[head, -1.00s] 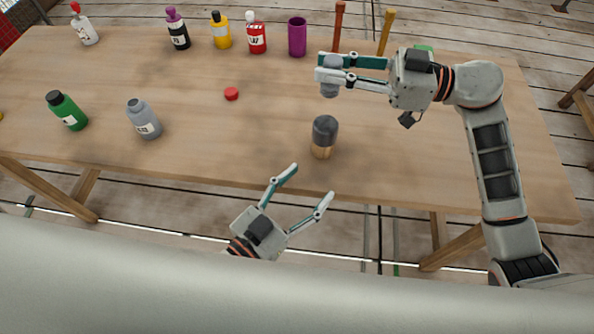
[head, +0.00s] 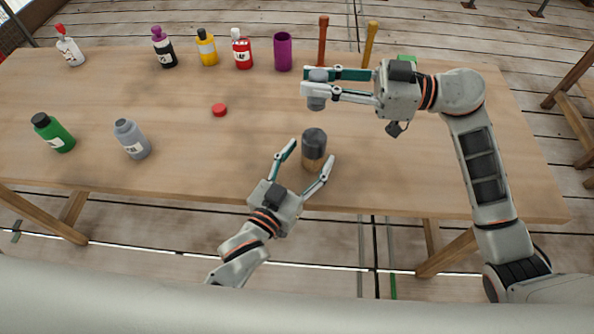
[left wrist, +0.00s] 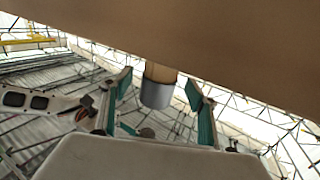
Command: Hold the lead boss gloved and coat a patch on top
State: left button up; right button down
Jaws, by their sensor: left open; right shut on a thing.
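A dark grey cylinder on a light wooden lower part (head: 314,142), which I take for the lead boss, stands upright near the table's front edge. My left gripper (head: 310,154) is open with its fingers on either side of it. In the left wrist view the boss (left wrist: 157,92) appears upside down between the spread fingers, with a gap on each side. My right gripper (head: 304,83) is shut on a small grey cylinder (head: 317,101), held above the table behind the boss. The fingers partly hide this cylinder.
On the wooden table (head: 220,150), a green bottle (head: 54,133) and a grey bottle (head: 131,139) stand at left. A red cap (head: 219,110) lies mid-table. Several bottles, a purple cup (head: 283,52) and two upright handles line the back. The front right is clear.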

pick_arm(q)
jog(key=shift+x, duration=1.55)
jog(key=c, duration=1.3)
jog(key=o, duration=1.3)
